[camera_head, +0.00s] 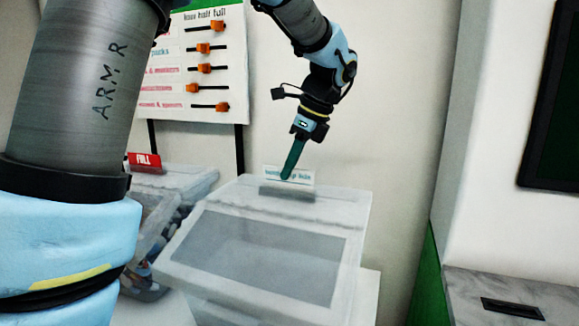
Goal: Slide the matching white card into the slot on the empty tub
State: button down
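My gripper (289,173) has teal fingers pointing down, seen nearly edge-on as one bar. Their tips overlap a small white card (304,177) with teal print, and appear shut on it. The card stands upright at the back of a clear lidded tub (185,259). Its lower edge meets or is just above the grey slot holder (287,192) on the tub's lid; I cannot tell how deep it sits. The tub looks empty through its grey lid panel. The fingers hide part of the card's print.
Left of this tub is another clear tub (192,178) holding dark items, with a red "FULL" card (145,160). Behind, a white board (165,85) carries several orange sliders. A dark screen (556,110) and grey counter (525,290) are at right. My arm blocks the left side.

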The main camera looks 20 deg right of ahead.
jog(key=shift+f, duration=0.45)
dwell(0.3)
jog(key=c, duration=1)
grip_release()
jog(key=shift+o, duration=0.2)
jog(key=b+v, duration=0.1)
jog(key=v, duration=0.9)
jog(key=shift+s+r, duration=0.1)
jog(key=shift+r, duration=0.3)
